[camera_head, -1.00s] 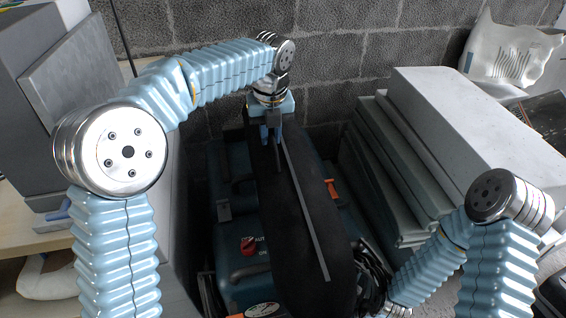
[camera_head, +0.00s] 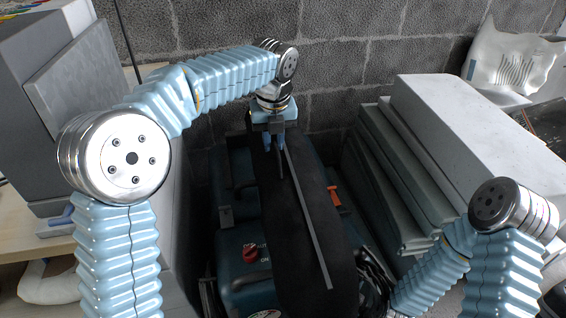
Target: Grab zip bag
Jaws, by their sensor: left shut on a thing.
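A long black bag (camera_head: 318,215) with a thin grey strip like a zip runs from the middle of the view to its bottom edge. It lies over, or hangs just above, a dark blue machine; I cannot tell whether they touch. My left gripper (camera_head: 277,150) points down at the far end of the bag and is shut on it. The fingertips are partly lost against the black surface. My right arm comes in from the right and bends down to the bottom edge, where its gripper is out of sight.
The blue machine (camera_head: 237,268) has a red knob (camera_head: 250,253) and dark handles. Grey-green panels (camera_head: 395,185) and a large pale block (camera_head: 470,125) stand at right. A white bag (camera_head: 512,62) lies at the back right. Grey boxes (camera_head: 90,80) stand at left. A block wall closes the back.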

